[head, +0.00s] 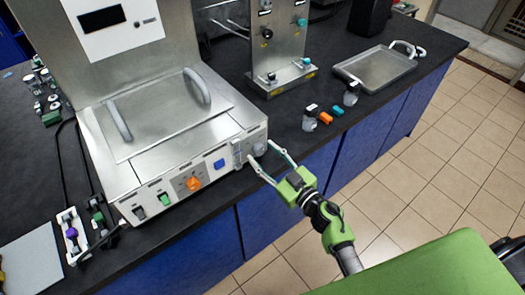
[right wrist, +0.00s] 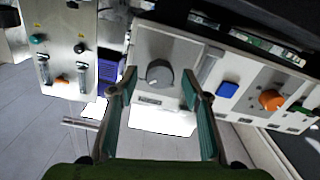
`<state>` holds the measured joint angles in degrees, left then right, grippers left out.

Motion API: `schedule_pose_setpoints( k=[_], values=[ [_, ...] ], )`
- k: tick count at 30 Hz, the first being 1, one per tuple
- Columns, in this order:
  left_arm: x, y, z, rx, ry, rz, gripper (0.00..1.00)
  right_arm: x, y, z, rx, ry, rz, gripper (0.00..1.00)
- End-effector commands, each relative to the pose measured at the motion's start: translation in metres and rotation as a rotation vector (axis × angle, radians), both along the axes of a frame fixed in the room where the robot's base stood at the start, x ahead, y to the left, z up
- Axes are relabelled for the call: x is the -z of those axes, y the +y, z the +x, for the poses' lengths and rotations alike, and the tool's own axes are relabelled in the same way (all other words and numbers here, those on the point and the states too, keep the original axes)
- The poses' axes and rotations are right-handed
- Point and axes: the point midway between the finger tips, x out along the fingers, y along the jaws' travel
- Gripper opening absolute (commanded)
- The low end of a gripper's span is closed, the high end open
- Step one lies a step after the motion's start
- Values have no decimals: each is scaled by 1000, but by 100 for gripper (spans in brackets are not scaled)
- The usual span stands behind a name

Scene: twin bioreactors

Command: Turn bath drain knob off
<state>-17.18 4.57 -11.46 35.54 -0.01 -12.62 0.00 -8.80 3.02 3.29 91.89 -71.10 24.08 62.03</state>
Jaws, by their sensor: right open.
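The water bath (head: 165,130) is a steel box with a lidded top and a white front panel. A round grey knob (right wrist: 159,74), which I take for the drain knob, is at the right end of that panel; it also shows in the head view (head: 259,148). My right gripper (head: 262,154) is open in front of the panel's right end. In the right wrist view its fingers (right wrist: 160,82) stand on either side of the knob, with a gap on both sides. Whether the fingertips reach around it is unclear. My left gripper is not in view.
Left of the knob, the panel carries a blue switch (head: 219,163), an orange knob (head: 193,183) and a green switch (head: 165,199). A steel stand with valves (head: 285,78) is behind right. Small bottles and a metal tray (head: 378,69) are farther right. The floor in front is clear.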

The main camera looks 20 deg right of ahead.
Motion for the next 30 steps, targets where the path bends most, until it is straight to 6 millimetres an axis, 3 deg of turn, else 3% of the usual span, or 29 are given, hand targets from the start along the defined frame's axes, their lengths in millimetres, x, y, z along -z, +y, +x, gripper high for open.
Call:
schedule_pose_setpoints(
  k=[4,13,17,18,30],
  values=[
    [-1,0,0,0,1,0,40,0,4,10,0,0,0,44],
    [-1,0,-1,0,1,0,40,0,4,11,0,0,0,44],
    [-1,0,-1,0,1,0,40,0,4,11,0,0,0,10],
    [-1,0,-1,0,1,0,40,0,4,11,-1,0,0,6],
    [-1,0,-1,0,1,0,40,0,4,11,-2,-17,-47,6]
  ],
)
